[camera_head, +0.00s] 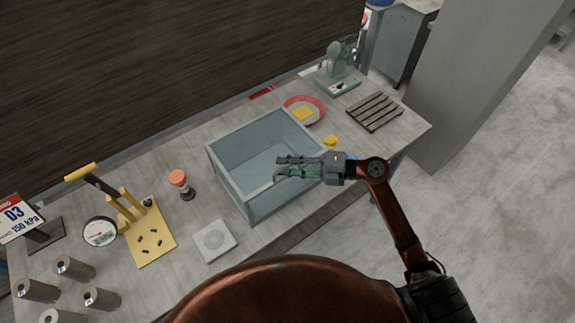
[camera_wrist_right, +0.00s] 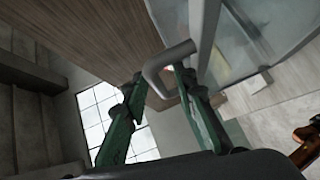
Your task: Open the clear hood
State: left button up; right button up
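The clear hood (camera_head: 232,183) is a see-through, blue-tinted box on the workbench in the head view. Its clear panel (camera_wrist_right: 262,30) fills the upper right of the right wrist view. A grey bar-like handle (camera_wrist_right: 168,60) shows there, just ahead of and partly between the fingertips. My right gripper (camera_head: 279,167) is over the right front part of the hood. In the right wrist view its green fingers (camera_wrist_right: 160,82) stand apart, and I see no firm grip on the handle. Whether a finger touches the handle cannot be told. My left gripper is out of view.
A red plate (camera_head: 318,108) and a slatted rack (camera_head: 374,112) are behind and right of the hood.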

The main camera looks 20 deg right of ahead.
jog(key=shift+c, duration=0.3)
grip_shut()
dwell(0.3)
